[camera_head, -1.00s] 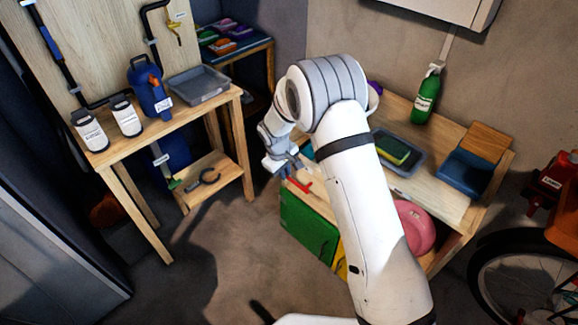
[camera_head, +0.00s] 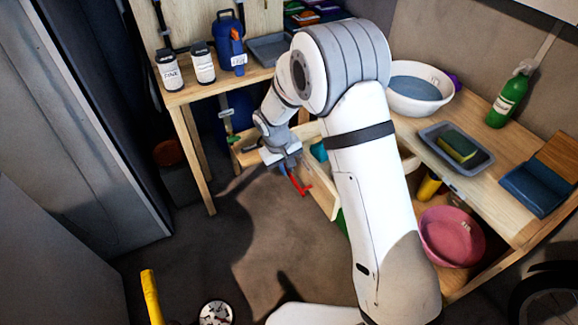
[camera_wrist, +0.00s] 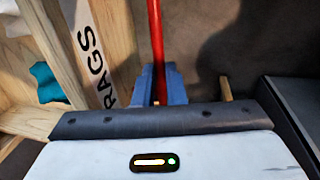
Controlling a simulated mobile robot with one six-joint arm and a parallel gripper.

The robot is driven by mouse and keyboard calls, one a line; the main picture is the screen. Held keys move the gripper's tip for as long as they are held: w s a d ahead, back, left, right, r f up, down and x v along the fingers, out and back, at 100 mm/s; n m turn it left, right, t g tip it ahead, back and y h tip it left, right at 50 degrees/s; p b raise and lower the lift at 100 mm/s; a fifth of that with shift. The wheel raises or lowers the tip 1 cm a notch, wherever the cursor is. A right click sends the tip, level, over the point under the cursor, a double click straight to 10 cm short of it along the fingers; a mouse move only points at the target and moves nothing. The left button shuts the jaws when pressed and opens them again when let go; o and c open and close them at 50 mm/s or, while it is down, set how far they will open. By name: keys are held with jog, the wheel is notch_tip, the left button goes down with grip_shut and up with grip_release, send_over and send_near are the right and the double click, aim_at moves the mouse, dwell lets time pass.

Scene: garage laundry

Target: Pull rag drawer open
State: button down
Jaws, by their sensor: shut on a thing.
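The rag drawer (camera_head: 322,199) is wooden and stands out from under the workbench, open. A teal rag (camera_head: 319,151) shows inside it, partly hidden by my arm. Its front carries a red bar handle (camera_head: 299,187). My gripper (camera_head: 287,170) is at the handle. In the wrist view, my gripper's blue fingers (camera_wrist: 160,86) are shut around the red handle (camera_wrist: 155,35). The drawer's label reading RAGS (camera_wrist: 95,45) is left of the handle, and the teal rag (camera_wrist: 46,84) is farther left. My arm hides part of the drawer and bench.
The bench (camera_head: 485,203) holds a white basin (camera_head: 390,101), a sponge tray (camera_head: 430,140) and a green bottle (camera_head: 507,100). A pink basin (camera_head: 452,237) sits below. A second table (camera_head: 215,85) stands left. A yellow object (camera_head: 150,296) is at lower left. Floor before the drawer is mostly clear.

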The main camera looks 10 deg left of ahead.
jog(key=shift+s+d+f, duration=0.1)
jog(key=shift+s+f, duration=0.05)
jog(key=shift+s, duration=0.15)
jog(key=c, duration=1.5)
grip_release()
jog(key=shift+w, duration=0.15)
jog(key=shift+r, duration=0.2)
jog(key=r, duration=0.2)
jog(key=a+r, duration=0.1)
jog(key=r, duration=0.4)
jog(key=shift+s+a+r, duration=0.25)
jog(key=shift+s+r, duration=0.05)
jog(key=shift+s, duration=0.1)
jog(key=shift+d, duration=0.1)
